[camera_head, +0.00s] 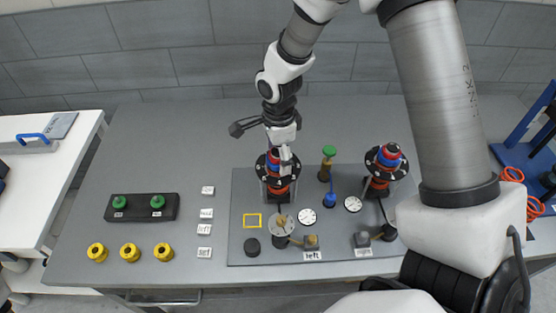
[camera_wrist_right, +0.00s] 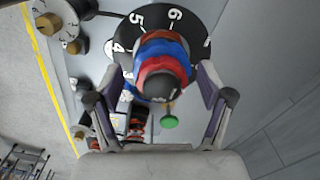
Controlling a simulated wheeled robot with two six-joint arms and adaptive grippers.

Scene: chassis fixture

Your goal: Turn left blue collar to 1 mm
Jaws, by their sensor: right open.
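The left post (camera_head: 278,188) carries a black numbered disc and a stack of red and blue rings, partly hidden by my right gripper in the head view. In the right wrist view the blue collar (camera_wrist_right: 163,49) shows as a band beside a red ring (camera_wrist_right: 150,66), under a dark rounded cap (camera_wrist_right: 160,88). My right gripper (camera_wrist_right: 160,78) is open, with one finger on each side of the stack; I cannot tell whether they touch it. The numbered disc (camera_wrist_right: 137,19) shows 4, 5 and 6. My left gripper is not in view.
A similar right post (camera_head: 377,185) stands on the grey plate (camera_head: 240,205). A green-topped post (camera_head: 328,152), a blue knob (camera_head: 330,198) and dials are close by. Yellow rings (camera_head: 130,253) and a black block (camera_head: 127,212) with green knobs lie left.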

